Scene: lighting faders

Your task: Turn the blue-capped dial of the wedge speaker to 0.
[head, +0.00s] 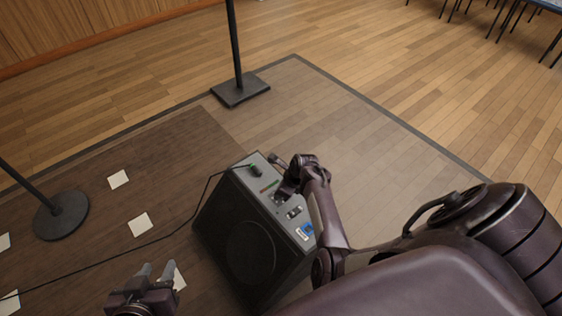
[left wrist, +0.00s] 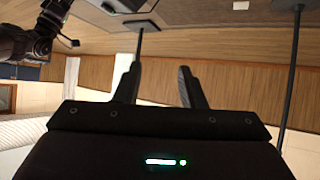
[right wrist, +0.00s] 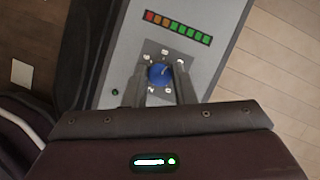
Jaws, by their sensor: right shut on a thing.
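The wedge speaker (head: 247,252) stands on the floor, its grey control panel (head: 298,226) facing up and to the right. The blue-capped dial (right wrist: 160,74) sits on that panel in the right wrist view, with several white marks around it; the marks are too small to read. My right gripper (right wrist: 162,88) is shut on the dial, one finger on each side. In the head view my right gripper (head: 284,190) hides the dial. My left gripper (head: 158,270) is open and empty, left of the speaker; its spread fingers also show in the left wrist view (left wrist: 160,88).
A row of red, orange and green lights (right wrist: 178,27) lies on the panel beyond the dial. A black cable (head: 205,192) runs from the panel across the floor. Two stands (head: 240,90) (head: 60,215) and several white paper squares (head: 140,224) are on the floor.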

